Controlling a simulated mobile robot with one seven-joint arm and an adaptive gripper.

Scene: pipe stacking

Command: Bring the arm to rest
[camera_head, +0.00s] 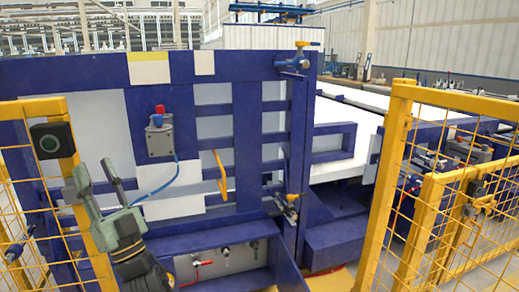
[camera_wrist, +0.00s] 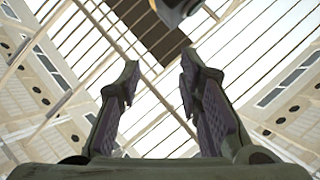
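My gripper (camera_head: 95,181) is at the lower left of the head view, raised and pointing upward in front of the blue frame. Its two fingers stand apart with nothing between them. In the wrist view the gripper (camera_wrist: 160,68) is open too, with a clear gap between the dark fingers. The wrist view looks up at the roof (camera_wrist: 75,45). A dark rounded thing shows at its top edge, and I cannot tell what it is. No pipe shows in the gripper.
A large blue frame (camera_head: 262,150) with white panels stands ahead. A grey box with a red button (camera_head: 159,138) is mounted on it. Yellow mesh fences stand at left (camera_head: 90,215) and right (camera_head: 395,150).

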